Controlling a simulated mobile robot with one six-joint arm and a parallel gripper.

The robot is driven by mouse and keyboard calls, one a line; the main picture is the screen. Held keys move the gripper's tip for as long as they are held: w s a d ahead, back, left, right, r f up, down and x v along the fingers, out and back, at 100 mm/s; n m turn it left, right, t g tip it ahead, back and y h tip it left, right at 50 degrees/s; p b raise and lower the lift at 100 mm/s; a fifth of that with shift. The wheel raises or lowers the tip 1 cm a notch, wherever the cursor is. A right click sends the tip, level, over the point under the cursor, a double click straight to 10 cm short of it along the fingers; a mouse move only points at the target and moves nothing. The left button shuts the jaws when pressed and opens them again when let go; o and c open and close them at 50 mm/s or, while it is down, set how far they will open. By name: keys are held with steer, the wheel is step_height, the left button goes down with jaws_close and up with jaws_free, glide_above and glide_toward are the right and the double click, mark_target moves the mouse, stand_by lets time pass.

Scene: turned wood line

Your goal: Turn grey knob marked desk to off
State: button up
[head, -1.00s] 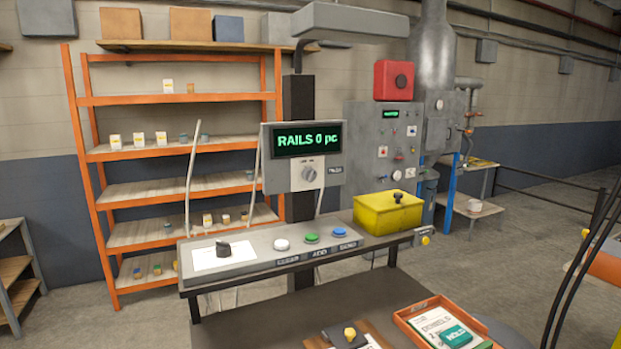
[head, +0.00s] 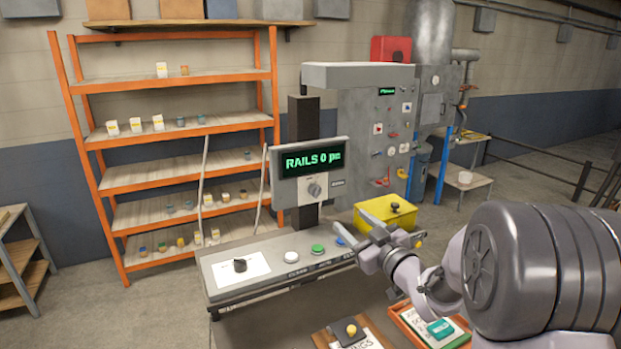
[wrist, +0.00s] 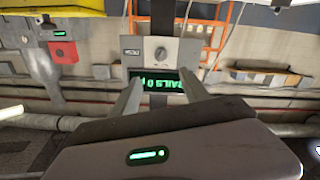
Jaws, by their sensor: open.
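A grey knob (head: 315,190) sits on the display panel (head: 332,160) under the green text "RAILS 0 pc". The small label beside it is too small to read, so I cannot tell whether it says desk. In the wrist view the panel is upside down, with the grey knob (wrist: 160,54) above the text. My gripper (head: 362,233) is open and empty, in front of the console and lower right of the panel in the head view. In the wrist view the knob appears beyond and between my two fingers (wrist: 160,78), apart from them.
A black knob (head: 239,265) on a white plate and several push buttons (head: 318,248) line the console. A yellow box (head: 386,211) stands at its right end. Behind is a grey cabinet (head: 362,130) with small switches. An orange shelf (head: 170,130) stands at the left.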

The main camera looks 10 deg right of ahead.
mark_target(318, 194)
steer(key=p+x, duration=0.1)
steer(key=x, duration=1.6)
steer(key=shift+w+a+f+p, duration=0.1)
steer(key=shift+p, duration=0.3)
jaws_close()
